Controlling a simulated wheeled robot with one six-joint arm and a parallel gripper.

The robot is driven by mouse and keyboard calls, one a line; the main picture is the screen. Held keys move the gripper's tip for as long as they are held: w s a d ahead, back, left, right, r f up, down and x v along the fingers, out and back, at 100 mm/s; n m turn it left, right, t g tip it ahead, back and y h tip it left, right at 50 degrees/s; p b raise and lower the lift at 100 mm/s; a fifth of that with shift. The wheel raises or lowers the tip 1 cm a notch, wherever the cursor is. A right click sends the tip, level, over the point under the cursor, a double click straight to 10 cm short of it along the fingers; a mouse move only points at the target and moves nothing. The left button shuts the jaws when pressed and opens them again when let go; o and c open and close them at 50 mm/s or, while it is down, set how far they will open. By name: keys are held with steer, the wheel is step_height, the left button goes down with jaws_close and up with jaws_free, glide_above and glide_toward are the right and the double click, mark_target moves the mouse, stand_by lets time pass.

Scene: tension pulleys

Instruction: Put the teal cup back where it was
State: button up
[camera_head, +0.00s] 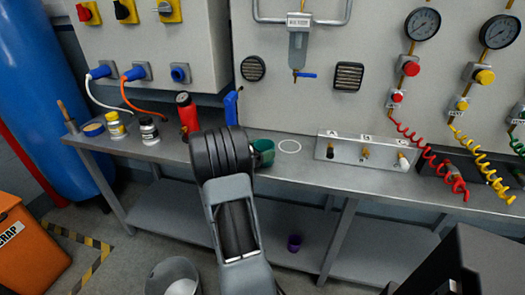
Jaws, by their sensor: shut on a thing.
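The teal cup (265,147) shows just right of my dark wrist, at the level of the grey bench top (310,172). Only part of it is visible, and it looks tilted. My gripper (254,155) is mostly hidden behind my wrist; it is shut on the cup. A white ring outline (290,146) lies on the bench just right of the cup and is empty. I cannot tell whether the cup touches the bench.
A purple cup (294,243) is below the bench, and a grey bin (173,276) stands in front.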

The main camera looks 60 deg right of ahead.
steer(key=shift+f+b, duration=0.25)
steer(key=shift+b, duration=0.25)
steer(key=o, duration=1)
steer(key=shift+r, duration=0.1)
